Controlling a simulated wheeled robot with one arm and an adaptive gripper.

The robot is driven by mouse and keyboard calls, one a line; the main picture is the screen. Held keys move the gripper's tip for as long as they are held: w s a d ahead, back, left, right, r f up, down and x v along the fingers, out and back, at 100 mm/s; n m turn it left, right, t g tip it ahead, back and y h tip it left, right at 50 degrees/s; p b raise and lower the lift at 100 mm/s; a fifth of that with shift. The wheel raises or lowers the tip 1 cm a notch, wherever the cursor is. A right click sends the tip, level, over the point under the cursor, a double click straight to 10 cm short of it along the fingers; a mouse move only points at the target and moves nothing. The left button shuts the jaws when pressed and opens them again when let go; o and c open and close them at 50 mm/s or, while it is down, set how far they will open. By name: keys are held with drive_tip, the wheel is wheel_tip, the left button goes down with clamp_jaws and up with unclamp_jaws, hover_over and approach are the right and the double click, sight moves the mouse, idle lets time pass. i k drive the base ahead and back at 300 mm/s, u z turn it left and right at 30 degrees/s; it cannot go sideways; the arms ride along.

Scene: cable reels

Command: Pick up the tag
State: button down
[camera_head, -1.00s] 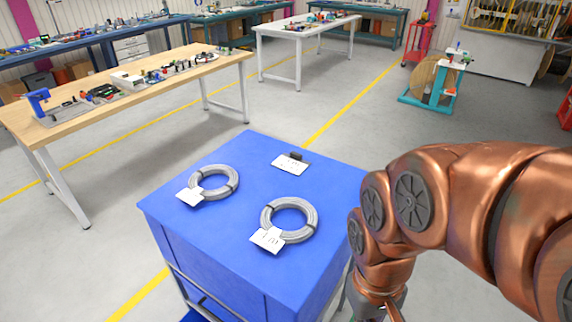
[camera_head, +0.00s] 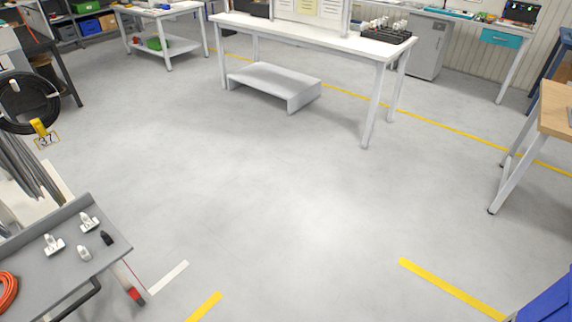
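A yellow tag holder with a white number plate (camera_head: 45,138), which seems to read 37, hangs on a black cable coil (camera_head: 28,102) at the left edge. Several small pieces lie on a grey cart top at lower left. Two are white tag-like pieces with plates, one (camera_head: 53,244) nearer the left and one (camera_head: 89,222) farther back. A plain white piece (camera_head: 83,253) and a black piece (camera_head: 107,238) lie beside them. I cannot tell which one is the task's tag. My gripper is out of view.
The grey cart (camera_head: 62,292) also carries part of an orange coil (camera_head: 8,290). A white table (camera_head: 305,37) stands at the back, with a low grey platform (camera_head: 272,84) under it. A blue cabinet corner (camera_head: 550,300) shows at lower right. The middle floor is clear.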

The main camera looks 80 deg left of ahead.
sight(88, 223)
drive_tip(key=u, duration=4.3)
